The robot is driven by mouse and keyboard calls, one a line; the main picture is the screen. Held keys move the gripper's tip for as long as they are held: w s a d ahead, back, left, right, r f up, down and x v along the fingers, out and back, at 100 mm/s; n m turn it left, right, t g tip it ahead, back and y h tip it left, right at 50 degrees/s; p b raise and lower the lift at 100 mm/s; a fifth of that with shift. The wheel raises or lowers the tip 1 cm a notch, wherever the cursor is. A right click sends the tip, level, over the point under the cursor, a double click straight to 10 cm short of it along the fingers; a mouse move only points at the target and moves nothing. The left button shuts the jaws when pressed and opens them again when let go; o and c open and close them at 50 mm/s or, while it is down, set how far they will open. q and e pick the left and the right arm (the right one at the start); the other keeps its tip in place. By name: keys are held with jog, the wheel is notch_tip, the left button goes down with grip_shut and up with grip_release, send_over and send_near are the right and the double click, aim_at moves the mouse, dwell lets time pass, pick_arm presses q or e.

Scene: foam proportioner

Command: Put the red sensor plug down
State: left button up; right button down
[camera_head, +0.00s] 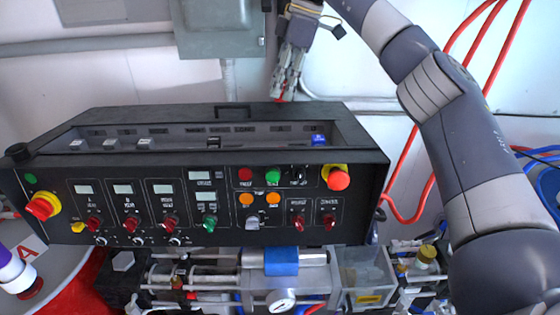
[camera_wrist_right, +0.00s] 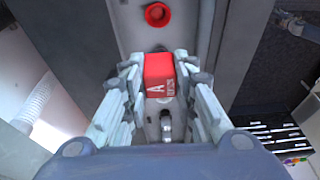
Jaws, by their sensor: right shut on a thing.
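My right gripper (camera_head: 286,82) hangs behind the black control console with its fingers pointing down. In the wrist view, the right gripper (camera_wrist_right: 160,90) is shut on the red sensor plug (camera_wrist_right: 159,74), a red block with a white letter A. The fingers sit on both sides of the plug. In the head view the fingers hide most of the plug, and only a bit of red shows at their tips. My left gripper is not in view.
A red round ring (camera_wrist_right: 157,14) sits on the grey surface beyond the plug. The black control console (camera_head: 361,165) spans the middle, with an open-topped recess. A grey wall box (camera_head: 216,28) is left of the right gripper. Red hoses (camera_head: 404,180) hang at right.

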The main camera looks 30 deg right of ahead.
jog(key=shift+s+f, duration=0.3)
jog(key=shift+f, duration=0.4)
jog(key=f+b, duration=0.1)
jog(key=f, duration=0.1)
jog(key=shift+w+f+b, duration=0.3)
jog(key=shift+f+b, duration=0.05)
notch_tip(320, 180, down, 9)
jog(key=p, duration=0.3)
jog(key=shift+p, duration=0.3)
jog(key=shift+f, duration=0.3)
jog(key=shift+s+f, duration=0.1)
jog(key=shift+f, duration=0.1)
jog(key=c, duration=1.3)
grip_release()
